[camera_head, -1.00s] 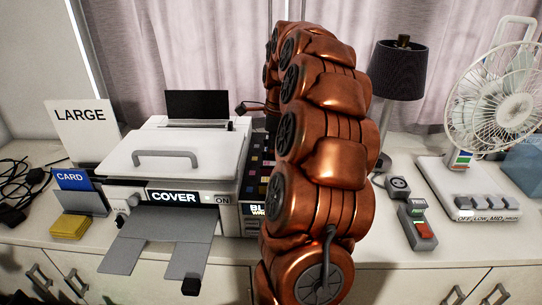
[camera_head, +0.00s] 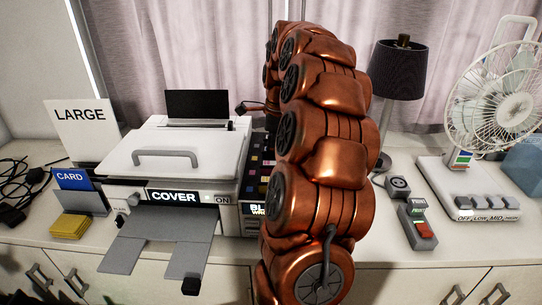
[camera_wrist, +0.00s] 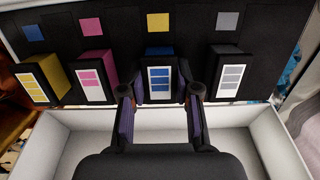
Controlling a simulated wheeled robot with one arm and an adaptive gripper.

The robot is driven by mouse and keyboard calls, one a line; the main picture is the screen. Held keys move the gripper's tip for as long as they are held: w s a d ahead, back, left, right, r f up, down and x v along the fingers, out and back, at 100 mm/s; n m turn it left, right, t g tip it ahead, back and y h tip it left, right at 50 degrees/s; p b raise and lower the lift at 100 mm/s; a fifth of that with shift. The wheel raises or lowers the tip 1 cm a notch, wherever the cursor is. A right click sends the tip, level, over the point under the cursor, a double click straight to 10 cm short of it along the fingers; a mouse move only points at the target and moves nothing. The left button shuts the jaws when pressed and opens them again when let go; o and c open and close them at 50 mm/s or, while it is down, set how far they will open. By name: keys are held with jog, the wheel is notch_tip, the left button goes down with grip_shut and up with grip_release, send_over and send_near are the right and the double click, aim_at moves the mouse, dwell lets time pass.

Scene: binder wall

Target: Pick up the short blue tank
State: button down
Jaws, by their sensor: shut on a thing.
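In the wrist view the short blue tank (camera_wrist: 160,53) sits in a row of ink tanks, its white label with blue squares facing me. My gripper (camera_wrist: 160,90) is shut on it, one finger at each side. The tank is still in the black rack (camera_wrist: 118,50), under a yellow square. In the head view my copper arm hides the gripper and the tank.
A yellow tank (camera_wrist: 46,78) and a magenta tank (camera_wrist: 98,74) stand left of the blue one, a grey tank (camera_wrist: 226,73) right. A white tray wall (camera_wrist: 270,140) runs below. The printer (camera_head: 180,150), lamp (camera_head: 398,70) and fan (camera_head: 495,110) stand on the counter.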

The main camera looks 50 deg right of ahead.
jog(key=shift+r, duration=0.1)
notch_tip(320, 180, up, 6)
jog(key=shift+r+b, duration=0.15)
jog(key=shift+b, duration=0.9)
jog(key=shift+r, duration=1.7)
jog(key=shift+r+p, duration=0.2)
jog(key=shift+p, duration=0.1)
jog(key=shift+r+p, duration=2.35)
notch_tip(320, 180, up, 4)
jog(key=p, duration=0.4)
